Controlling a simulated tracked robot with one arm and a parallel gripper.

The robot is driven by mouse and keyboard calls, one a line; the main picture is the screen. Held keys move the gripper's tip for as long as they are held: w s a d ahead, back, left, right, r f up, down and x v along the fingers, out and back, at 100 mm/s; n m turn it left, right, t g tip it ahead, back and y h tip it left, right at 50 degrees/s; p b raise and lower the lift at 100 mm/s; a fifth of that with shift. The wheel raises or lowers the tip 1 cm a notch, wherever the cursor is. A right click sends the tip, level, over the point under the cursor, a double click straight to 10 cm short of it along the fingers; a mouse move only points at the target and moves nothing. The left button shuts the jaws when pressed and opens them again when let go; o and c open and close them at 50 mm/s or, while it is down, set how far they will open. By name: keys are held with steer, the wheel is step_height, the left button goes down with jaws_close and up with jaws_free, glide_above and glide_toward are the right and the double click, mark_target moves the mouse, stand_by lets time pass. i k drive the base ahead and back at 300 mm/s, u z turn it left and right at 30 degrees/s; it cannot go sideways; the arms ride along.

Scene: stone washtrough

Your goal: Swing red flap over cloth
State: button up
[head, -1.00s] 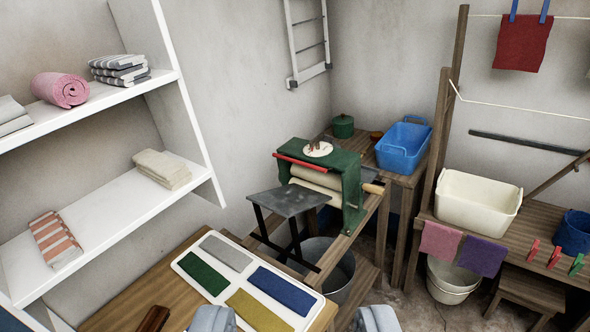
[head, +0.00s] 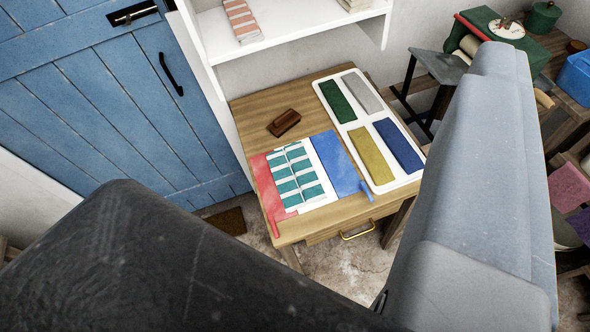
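The folding board lies open on the wooden table, with a white middle panel (head: 326,178) between two flaps. The red flap (head: 264,179) lies flat at the left, with a small red tab (head: 275,229) at its near end. The blue flap (head: 335,163) lies flat at the right, also with a tab. A teal-and-white striped cloth (head: 296,178) lies across the white panel, and its left edge appears to reach onto the red flap. I cannot make out my gripper's fingertips. Large grey and dark parts of my arm fill the foreground, well short of the board.
A white tray (head: 377,187) with green, grey, yellow and blue strips lies right of the board. A brown wooden block (head: 284,123) is behind the board. A blue door (head: 130,110) stands left, shelves (head: 290,32) behind. My grey arm part hides the area right of the table.

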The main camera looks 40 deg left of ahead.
mark_target(274, 208)
steer(key=u, duration=1.3)
steer(key=k, duration=0.9)
steer(key=z, duration=0.35)
steer(key=i, duration=1)
steer(key=u, duration=0.05)
